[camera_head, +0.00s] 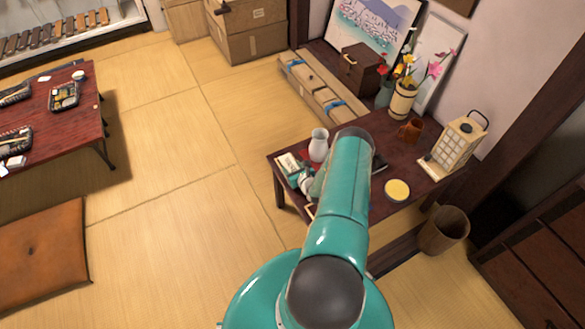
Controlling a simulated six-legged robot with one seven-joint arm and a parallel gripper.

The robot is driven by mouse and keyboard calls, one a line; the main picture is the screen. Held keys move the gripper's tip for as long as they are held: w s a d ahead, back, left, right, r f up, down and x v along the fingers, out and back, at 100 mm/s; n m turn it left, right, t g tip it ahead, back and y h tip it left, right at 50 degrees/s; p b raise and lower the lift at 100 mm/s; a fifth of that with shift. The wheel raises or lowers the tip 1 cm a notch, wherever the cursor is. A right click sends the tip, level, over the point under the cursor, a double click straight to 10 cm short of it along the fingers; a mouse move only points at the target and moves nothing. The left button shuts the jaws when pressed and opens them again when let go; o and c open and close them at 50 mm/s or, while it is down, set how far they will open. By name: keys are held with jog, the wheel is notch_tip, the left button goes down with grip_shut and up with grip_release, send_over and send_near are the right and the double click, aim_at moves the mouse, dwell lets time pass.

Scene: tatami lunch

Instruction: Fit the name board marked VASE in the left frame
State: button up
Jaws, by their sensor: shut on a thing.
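My teal arm reaches over the dark low table (408,165) and covers much of its near left part. The end of my arm, with my gripper (301,181), shows only in part beside the forearm, low over the table's left end. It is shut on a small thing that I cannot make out. A small pale piece (288,162) shows next to it; I cannot tell whether it is held or lies on the table. A pale edge (311,210) shows at the table's near edge, perhaps part of a frame. No VASE lettering is readable, and the left frame cannot be made out.
A wooden bin (444,230) stands on the floor.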

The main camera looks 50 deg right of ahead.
jog(key=o, duration=1.1)
jog(key=shift+a+f, duration=0.1)
jog(key=shift+a, duration=0.1)
jog(key=shift+s, duration=0.1)
jog(key=v, duration=1.3)
jog(key=shift+s+d+r, duration=0.2)
jog(key=shift+s+r, duration=0.1)
jog(key=shift+s, duration=0.05)
